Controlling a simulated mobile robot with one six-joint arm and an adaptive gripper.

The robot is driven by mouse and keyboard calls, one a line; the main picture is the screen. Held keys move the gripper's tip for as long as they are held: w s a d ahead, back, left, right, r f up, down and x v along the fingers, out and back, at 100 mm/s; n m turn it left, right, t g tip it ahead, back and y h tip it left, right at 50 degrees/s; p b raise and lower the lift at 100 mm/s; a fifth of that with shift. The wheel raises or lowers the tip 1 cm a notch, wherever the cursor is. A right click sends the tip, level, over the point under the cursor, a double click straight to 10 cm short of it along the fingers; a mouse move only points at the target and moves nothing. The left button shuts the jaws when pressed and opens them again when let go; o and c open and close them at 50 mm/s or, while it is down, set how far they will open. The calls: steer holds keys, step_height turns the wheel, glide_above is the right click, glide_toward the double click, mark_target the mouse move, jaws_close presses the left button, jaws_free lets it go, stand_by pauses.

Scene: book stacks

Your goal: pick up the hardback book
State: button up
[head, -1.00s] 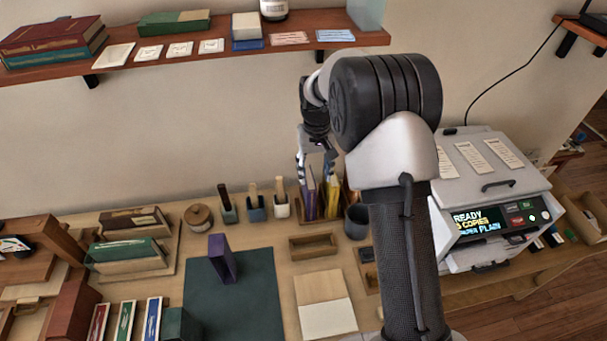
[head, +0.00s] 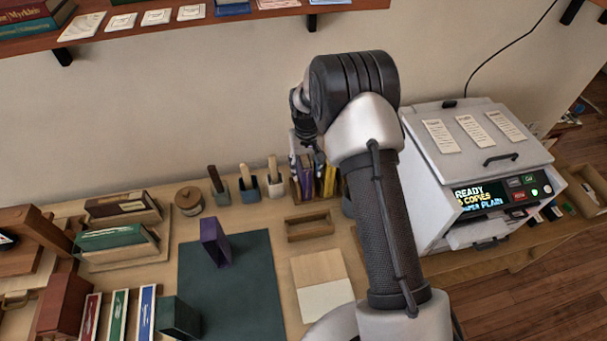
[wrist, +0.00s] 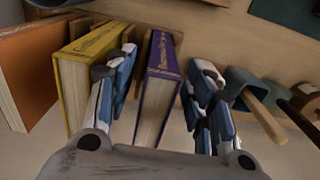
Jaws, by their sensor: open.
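A purple hardback book (wrist: 164,58) with gold lettering on its spine stands between my two fingers in the wrist view. In the head view it is the purple book (head: 306,172) in the small rack at the back of the table. My gripper (wrist: 160,95) is open, with the left finger in the gap between the purple book and a yellow book (wrist: 92,45). The right finger is on the purple book's other side. I cannot tell whether either finger touches it. My arm hides part of the rack in the head view.
An orange-brown book (wrist: 38,62) stands beyond the yellow one. Handled tools in small pots (head: 248,186) stand left of the rack. A copier (head: 478,165) is at the right. A shelf (head: 180,32) runs above.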

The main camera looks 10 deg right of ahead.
steer(key=f, duration=0.1)
steer(key=f+b, duration=0.1)
steer(key=f, duration=0.3)
steer(key=shift+w+f+b, duration=0.15)
steer(key=shift+w+b, duration=0.15)
jaws_close()
stand_by(0.5)
